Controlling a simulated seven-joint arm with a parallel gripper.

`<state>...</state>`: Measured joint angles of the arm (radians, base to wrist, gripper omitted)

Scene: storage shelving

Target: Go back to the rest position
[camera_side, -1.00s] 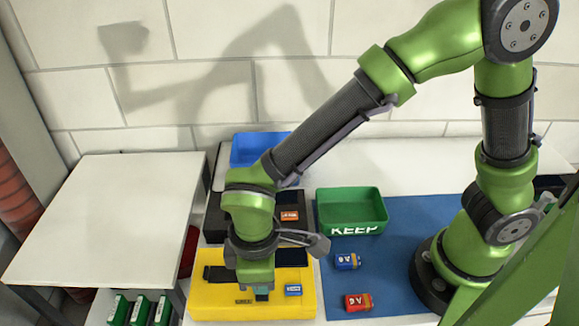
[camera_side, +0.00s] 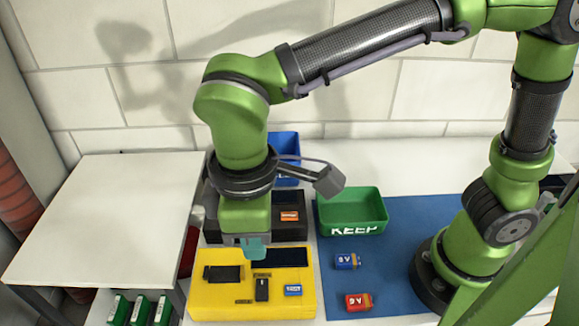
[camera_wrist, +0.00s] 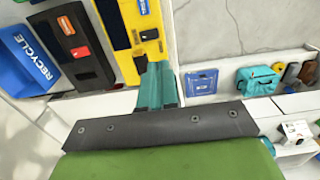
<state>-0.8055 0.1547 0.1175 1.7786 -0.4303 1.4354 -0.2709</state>
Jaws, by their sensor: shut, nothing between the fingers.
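My gripper (camera_side: 255,247) is shut and empty, with its teal fingers pointing down above the back part of the yellow case (camera_side: 212,303). In the wrist view the teal fingers (camera_wrist: 158,86) are together with nothing between them. The yellow case also shows in the wrist view (camera_wrist: 126,65), at the upper middle. It carries black parts and a small blue block (camera_side: 293,290). My arm is raised and bent over the bench, and its wrist hides part of the black case (camera_side: 291,230) and the blue bin (camera_side: 284,145) behind.
A green KEEP bin (camera_side: 350,205) stands right of the black case. A blue 9V battery (camera_side: 347,261) and a red 9V battery (camera_side: 358,302) lie on the blue mat (camera_side: 400,240). A bare white table (camera_side: 110,215) stands at left. The wall is behind.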

